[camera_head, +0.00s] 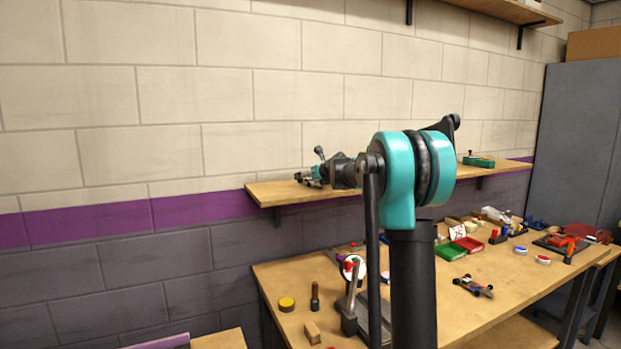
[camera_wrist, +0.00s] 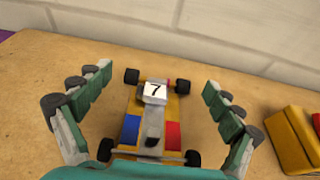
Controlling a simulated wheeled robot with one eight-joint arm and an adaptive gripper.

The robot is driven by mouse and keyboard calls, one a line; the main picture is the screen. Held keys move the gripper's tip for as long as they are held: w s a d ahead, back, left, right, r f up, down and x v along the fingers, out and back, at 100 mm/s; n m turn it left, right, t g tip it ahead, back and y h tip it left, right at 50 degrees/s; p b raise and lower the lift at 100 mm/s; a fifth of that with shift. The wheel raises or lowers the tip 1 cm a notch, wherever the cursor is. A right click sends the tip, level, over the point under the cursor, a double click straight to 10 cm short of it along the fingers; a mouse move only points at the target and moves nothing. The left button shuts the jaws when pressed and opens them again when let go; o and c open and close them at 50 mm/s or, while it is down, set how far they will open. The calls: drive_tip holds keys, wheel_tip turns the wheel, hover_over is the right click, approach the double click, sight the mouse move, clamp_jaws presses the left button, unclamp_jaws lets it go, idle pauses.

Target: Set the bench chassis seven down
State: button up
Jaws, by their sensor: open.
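Chassis seven (camera_wrist: 152,110) is a small race car with a white plate marked 7, a yellow, blue and red body and black wheels. In the wrist view it appears to rest upright on a wooden surface. My gripper (camera_wrist: 160,100) is open, with one finger on each side of the car and visible gaps between. In the head view my gripper (camera_head: 313,176) is at the left part of the wall shelf (camera_head: 275,194); I cannot make out the car there.
A yellow and red object (camera_wrist: 293,138) lies right of my gripper. A green item (camera_head: 478,161) stands farther along the shelf. The bench (camera_head: 455,325) below holds another small car (camera_head: 473,287), a green tray (camera_head: 450,251) and several loose parts. The wall runs close behind the shelf.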

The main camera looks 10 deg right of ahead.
drive_tip(key=v, duration=1.2)
